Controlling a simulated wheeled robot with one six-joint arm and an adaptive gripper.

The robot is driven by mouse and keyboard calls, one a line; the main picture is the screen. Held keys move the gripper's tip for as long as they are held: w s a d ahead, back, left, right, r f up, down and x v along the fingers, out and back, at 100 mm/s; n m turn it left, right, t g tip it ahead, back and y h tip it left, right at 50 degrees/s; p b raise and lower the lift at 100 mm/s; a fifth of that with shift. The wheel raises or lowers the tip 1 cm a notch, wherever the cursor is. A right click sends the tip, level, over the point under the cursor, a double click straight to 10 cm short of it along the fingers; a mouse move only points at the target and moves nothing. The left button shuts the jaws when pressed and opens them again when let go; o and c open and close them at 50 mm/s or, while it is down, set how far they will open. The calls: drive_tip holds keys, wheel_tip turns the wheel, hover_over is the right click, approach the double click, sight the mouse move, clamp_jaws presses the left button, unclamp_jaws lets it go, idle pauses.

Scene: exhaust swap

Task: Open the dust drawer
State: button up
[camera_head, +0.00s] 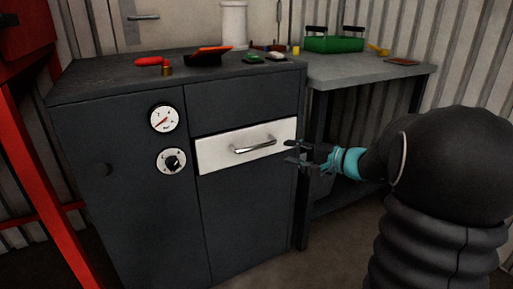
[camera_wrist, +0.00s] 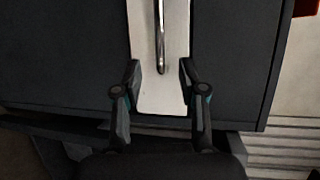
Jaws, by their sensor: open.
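The dust drawer (camera_head: 215,156) has a white front and sits flush in the dark grey cabinet (camera_head: 245,220); it looks shut. Its silver bar handle (camera_head: 255,146) runs across the front. My gripper (camera_head: 288,153) is open and empty, in front of the drawer's right end and to the right of the handle. In the wrist view the white drawer front (camera_wrist: 174,90) runs up the picture between my two fingers (camera_wrist: 161,68). The handle (camera_wrist: 161,35) lies ahead, its near end about level with the fingertips. I cannot tell how far the fingers are from the front.
A gauge (camera_head: 165,119) and a dial (camera_head: 171,161) are left of the drawer. A red-handled tool (camera_head: 153,62) and other small items lie on the cabinet top. A grey table (camera_head: 365,69) with a green box (camera_head: 334,44) stands at right. A red frame (camera_head: 40,165) stands at left.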

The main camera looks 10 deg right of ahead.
sight(260, 147)
drive_tip(key=x, duration=1.2)
drive_tip(key=shift+w+a, duration=0.25)
drive_tip(key=shift+a, duration=0.05)
clamp_jaws()
